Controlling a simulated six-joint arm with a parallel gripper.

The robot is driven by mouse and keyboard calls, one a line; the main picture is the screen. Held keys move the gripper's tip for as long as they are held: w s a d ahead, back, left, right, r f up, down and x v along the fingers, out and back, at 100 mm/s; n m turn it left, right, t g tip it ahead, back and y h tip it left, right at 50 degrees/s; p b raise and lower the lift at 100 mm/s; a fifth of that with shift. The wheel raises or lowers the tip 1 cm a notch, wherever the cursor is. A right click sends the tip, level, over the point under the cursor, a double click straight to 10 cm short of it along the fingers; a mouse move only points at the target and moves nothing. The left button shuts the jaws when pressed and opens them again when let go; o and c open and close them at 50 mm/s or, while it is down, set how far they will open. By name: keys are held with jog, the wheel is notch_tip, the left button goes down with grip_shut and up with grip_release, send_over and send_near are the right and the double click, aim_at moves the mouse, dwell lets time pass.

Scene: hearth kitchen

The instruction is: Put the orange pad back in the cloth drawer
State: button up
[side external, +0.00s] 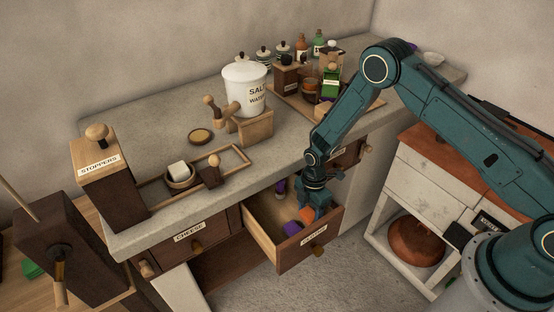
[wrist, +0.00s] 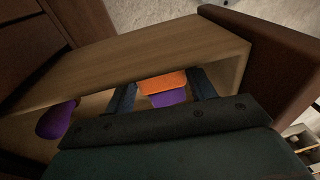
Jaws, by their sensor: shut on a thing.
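The cloth drawer (side external: 264,233) is pulled open below the counter, with a label and a knob on its front. My gripper (side external: 313,213) reaches down inside it, near its front end. The gripper (wrist: 162,85) is shut on the orange pad (wrist: 160,80), which lies between its two fingers in the wrist view. The pad (side external: 307,214) shows only in part in the side view. Whether it touches the drawer floor is hard to tell. A purple piece (wrist: 168,98) is just by the pad, also seen in the side view (side external: 292,228).
Another purple thing (wrist: 55,120) lies farther along the drawer. The drawer's wooden walls stand close around my gripper. A closed cheese drawer (side external: 205,245) is to the left.

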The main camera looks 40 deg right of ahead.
aim_at(310, 208)
jog(key=shift+f, duration=1.05)
jog(key=o, duration=1)
jog(key=shift+f, duration=0.1)
jog(key=shift+c, duration=0.2)
notch_tip(310, 208, up, 12)
jog(key=w+d, duration=0.1)
jog(key=shift+w+d, duration=0.1)
jog(key=shift+w, duration=0.05)
